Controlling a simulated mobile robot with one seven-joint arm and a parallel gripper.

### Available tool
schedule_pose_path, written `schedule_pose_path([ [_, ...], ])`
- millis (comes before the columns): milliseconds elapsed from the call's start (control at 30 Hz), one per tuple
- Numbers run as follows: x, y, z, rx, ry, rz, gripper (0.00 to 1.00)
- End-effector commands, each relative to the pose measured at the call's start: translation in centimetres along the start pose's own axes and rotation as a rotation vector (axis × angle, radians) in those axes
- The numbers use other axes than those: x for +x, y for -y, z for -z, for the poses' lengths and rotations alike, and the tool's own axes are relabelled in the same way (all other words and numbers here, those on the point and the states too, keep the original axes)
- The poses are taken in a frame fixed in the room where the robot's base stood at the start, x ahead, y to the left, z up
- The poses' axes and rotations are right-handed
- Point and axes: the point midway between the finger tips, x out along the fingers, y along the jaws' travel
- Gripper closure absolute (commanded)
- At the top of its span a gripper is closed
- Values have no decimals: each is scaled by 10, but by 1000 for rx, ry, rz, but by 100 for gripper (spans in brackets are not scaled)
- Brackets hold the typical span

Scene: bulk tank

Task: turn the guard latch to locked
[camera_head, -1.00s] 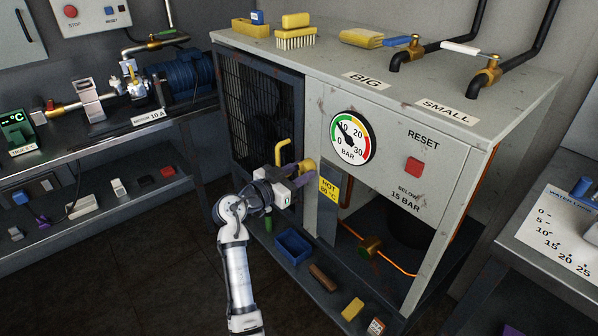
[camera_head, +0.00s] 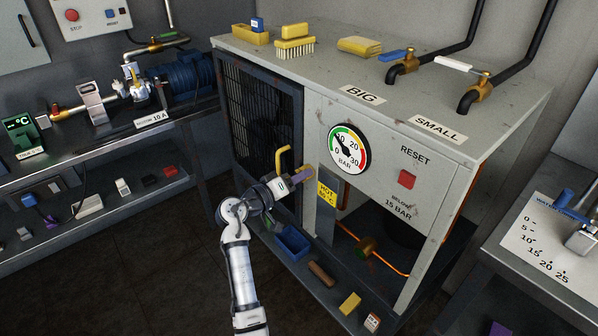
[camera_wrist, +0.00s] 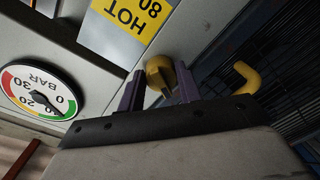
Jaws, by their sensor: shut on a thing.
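The yellow guard latch (camera_wrist: 156,68) shows in the wrist view as a rounded knob with a darker part facing me. It sits at the edge between the grey panel and the black mesh guard (camera_wrist: 250,100). My gripper (camera_wrist: 158,88) has a purple finger on each side of the latch and is shut on it. In the head view my gripper (camera_head: 302,174) reaches the front of the grey cabinet (camera_head: 385,185), and its fingers mostly hide the latch. The bent yellow handle (camera_head: 280,157) on the guard stands just left of the gripper, apart from it.
A yellow HOT label (camera_head: 327,194) is close right of the gripper. The pressure gauge (camera_head: 348,149) and red reset button (camera_head: 407,179) are farther right. A blue tray (camera_head: 292,240) and several small items lie on the low shelf below. The floor at front left is clear.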

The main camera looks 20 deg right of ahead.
Motion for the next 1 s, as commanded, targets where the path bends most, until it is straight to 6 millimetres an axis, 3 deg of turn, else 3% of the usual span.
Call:
schedule_pose_path([
  [500, -1, -2, 1, -389, 20, -2, 88],
  [1000, -1, -1, 0, -489, 24, -5, 88],
])
